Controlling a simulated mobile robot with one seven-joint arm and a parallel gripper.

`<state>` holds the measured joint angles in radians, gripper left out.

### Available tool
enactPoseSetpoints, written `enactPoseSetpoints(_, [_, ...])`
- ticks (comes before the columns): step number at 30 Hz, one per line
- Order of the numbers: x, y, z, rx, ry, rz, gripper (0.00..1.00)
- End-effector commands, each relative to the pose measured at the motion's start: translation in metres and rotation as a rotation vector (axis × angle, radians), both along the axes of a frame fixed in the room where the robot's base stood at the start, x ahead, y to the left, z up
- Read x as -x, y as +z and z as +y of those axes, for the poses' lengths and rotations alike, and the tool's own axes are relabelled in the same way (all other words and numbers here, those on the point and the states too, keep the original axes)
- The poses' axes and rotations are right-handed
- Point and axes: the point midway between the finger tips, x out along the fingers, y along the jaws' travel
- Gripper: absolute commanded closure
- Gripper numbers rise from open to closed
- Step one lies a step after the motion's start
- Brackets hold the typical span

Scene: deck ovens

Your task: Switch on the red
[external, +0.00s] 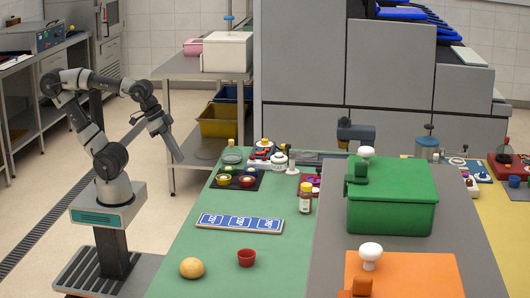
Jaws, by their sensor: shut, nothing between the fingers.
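My gripper (177,157) points down in the left part of the external view, beside the left edge of the green counter. It is shut, empty and apart from everything. Several things here are red, and I cannot tell which one the task means. A red box with a dark knob-like part on top (507,168) stands at the far right. A small red and white item (262,152) stands at the back of the green counter. A small red bowl (246,258) stands near the front. I cannot make out any switch or its state.
The green counter (208,272) holds a blue panel (240,223), a bun (193,268), a small bottle (305,197) and a dark tray of small bowls (236,179). A green lidded box (391,196) and an orange one (405,275) stand on the grey strip. Floor behind my arm is clear.

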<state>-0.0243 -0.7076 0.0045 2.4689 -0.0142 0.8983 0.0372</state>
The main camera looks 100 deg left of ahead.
Motion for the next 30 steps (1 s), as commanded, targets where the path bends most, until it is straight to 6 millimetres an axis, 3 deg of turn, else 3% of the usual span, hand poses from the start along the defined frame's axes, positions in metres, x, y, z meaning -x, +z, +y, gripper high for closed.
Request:
enactPoseSetpoints(5, [-0.044, 0.042, 0.027, 0.007, 0.005, 0.041, 1.00])
enactPoseSetpoints(9, [-0.091, 0.069, 0.068, 0.013, 0.004, 0.070, 1.00])
enactPoseSetpoints(13, [-0.130, 0.083, 0.119, 0.016, 0.006, 0.088, 1.00])
enactPoseSetpoints(18, [-0.169, 0.084, 0.198, 0.017, 0.009, 0.108, 1.00])
enactPoseSetpoints(24, [-0.189, 0.069, 0.280, 0.010, 0.009, 0.120, 1.00])
enactPoseSetpoints(30, [-0.193, 0.056, 0.322, 0.002, 0.004, 0.123, 1.00])
